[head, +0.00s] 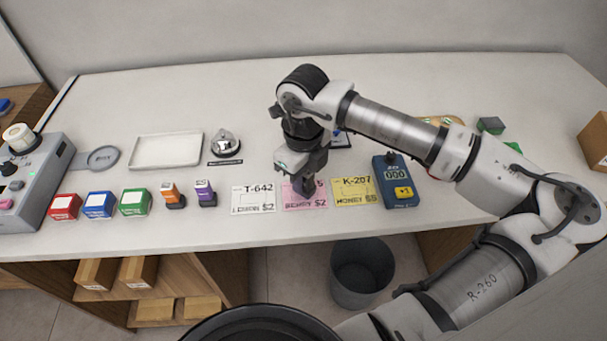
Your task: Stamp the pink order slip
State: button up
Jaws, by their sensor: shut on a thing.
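The pink order slip (293,205) lies flat on the counter between a white slip (253,199) marked T-642 and a yellow slip (354,192) marked K-207. My gripper (302,177) points down over the upper part of the pink slip and hides part of its print. It is shut on a small dark stamp-like thing (304,188), mostly hidden by the fingers. I cannot tell whether this touches the paper. An orange stamp (171,194) and a purple stamp (206,193) stand to the left of the slips.
Red (65,207), blue (98,205) and green (134,202) boxes stand left of the stamps. A white tray (167,150) and a bell (224,144) sit behind. A blue counter device (395,181) stands right of the slips. A bin (361,273) is below the front edge.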

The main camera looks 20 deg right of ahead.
jog(key=shift+f+b, duration=0.6)
jog(key=shift+b, duration=0.55)
dwell(2.4)
jog(key=shift+r+p, duration=1.35)
jog(key=shift+r, duration=2.2)
